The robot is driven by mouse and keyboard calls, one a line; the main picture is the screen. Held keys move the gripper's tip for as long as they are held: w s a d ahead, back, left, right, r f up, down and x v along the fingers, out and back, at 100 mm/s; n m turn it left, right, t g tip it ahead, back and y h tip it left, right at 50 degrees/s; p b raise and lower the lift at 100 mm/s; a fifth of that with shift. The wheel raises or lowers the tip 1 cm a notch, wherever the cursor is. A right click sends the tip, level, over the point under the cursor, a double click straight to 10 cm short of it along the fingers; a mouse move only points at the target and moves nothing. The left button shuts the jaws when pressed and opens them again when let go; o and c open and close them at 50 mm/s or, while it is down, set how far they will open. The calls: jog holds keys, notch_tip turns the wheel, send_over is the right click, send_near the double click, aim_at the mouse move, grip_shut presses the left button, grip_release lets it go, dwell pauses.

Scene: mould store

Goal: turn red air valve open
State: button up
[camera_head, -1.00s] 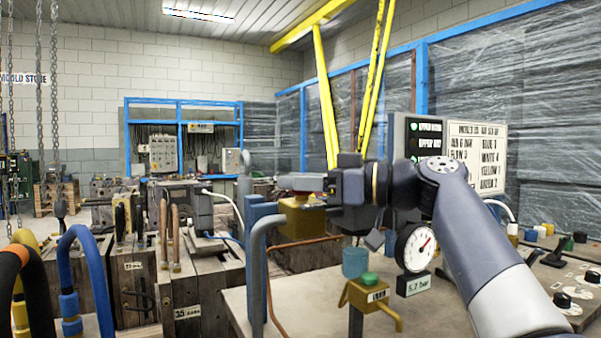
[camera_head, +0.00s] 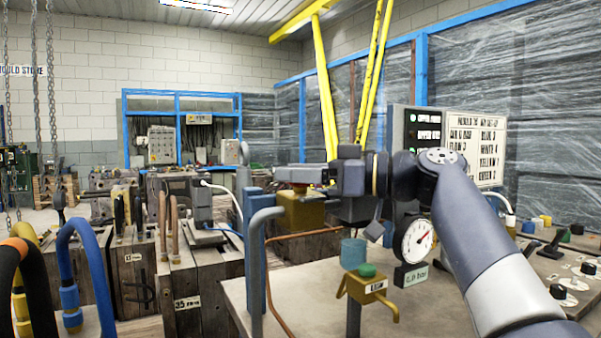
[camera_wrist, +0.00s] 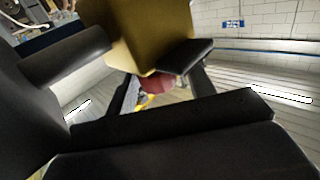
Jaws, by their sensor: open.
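The red air valve handle (camera_head: 299,187) shows only as a thin strip of red above its brass valve body (camera_head: 301,212), left of my arm in the head view. My gripper (camera_head: 290,174) lies level across the top of the handle and hides most of it. In the wrist view the brass body (camera_wrist: 150,35) fills the top middle and the red handle (camera_wrist: 158,84) is beside it. My dark fingers (camera_wrist: 163,86) are open, one on each side of the red handle. I cannot tell whether either finger touches it.
A round pressure gauge (camera_head: 412,240) with a small readout hangs below my wrist. Grey and blue upright pipes (camera_head: 256,250) stand just left. Wooden mould blocks (camera_head: 205,285) sit further left.

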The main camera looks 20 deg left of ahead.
jog(key=shift+d, duration=0.1)
jog(key=w+d+p, duration=0.1)
jog(key=d, duration=0.9)
jog(key=shift+w+d, duration=0.2)
jog(key=shift+d, duration=0.1)
jog(key=a, duration=0.3)
jog(key=s+a, duration=0.1)
jog(key=a, duration=0.3)
jog(key=a+b, duration=0.1)
jog(key=a, duration=0.3)
jog(key=shift+s, duration=0.2)
jog(key=shift+d, duration=0.1)
